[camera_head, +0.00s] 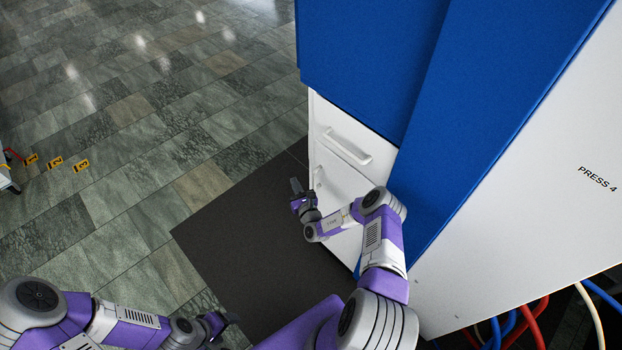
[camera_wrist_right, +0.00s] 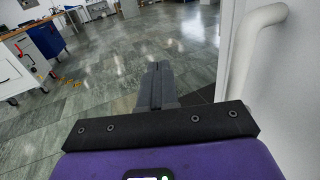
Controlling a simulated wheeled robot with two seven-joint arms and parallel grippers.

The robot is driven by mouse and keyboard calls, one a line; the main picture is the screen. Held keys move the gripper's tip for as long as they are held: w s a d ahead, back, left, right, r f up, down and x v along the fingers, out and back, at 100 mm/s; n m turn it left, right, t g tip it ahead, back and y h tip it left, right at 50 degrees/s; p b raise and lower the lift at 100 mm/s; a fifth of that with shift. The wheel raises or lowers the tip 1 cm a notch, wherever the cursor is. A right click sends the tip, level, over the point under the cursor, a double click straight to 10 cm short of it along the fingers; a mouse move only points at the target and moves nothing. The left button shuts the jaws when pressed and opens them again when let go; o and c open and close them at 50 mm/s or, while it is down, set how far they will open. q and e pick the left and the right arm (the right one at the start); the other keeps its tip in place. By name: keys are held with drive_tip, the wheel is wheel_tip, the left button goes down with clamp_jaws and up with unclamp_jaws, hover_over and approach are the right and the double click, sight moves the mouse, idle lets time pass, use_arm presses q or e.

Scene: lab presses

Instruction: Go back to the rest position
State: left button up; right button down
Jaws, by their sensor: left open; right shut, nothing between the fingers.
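My right gripper (camera_head: 296,188) is beside the white front of the press cabinet, close to its lower handle (camera_head: 318,178). In the right wrist view its two dark fingers (camera_wrist_right: 155,88) are together with nothing between them. A white handle (camera_wrist_right: 250,50) stands just to the right of those fingers, apart from them. My left gripper (camera_head: 230,321) is low in the head view, over the dark mat, small and partly hidden by its own wrist. It is open, and I see nothing in it.
The blue and white press (camera_head: 505,215), marked PRESS 4, fills the right side. A drawer handle (camera_head: 347,146) juts from its front. Red and blue hoses (camera_head: 525,318) hang at lower right. Workbenches (camera_wrist_right: 30,50) stand far off.

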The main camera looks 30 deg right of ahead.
drive_tip(key=s+a, duration=0.1)
drive_tip(key=a, duration=0.7)
drive_tip(key=shift+f+p, duration=0.15)
drive_tip(key=shift+p, duration=0.15)
drive_tip(key=shift+s, duration=0.1)
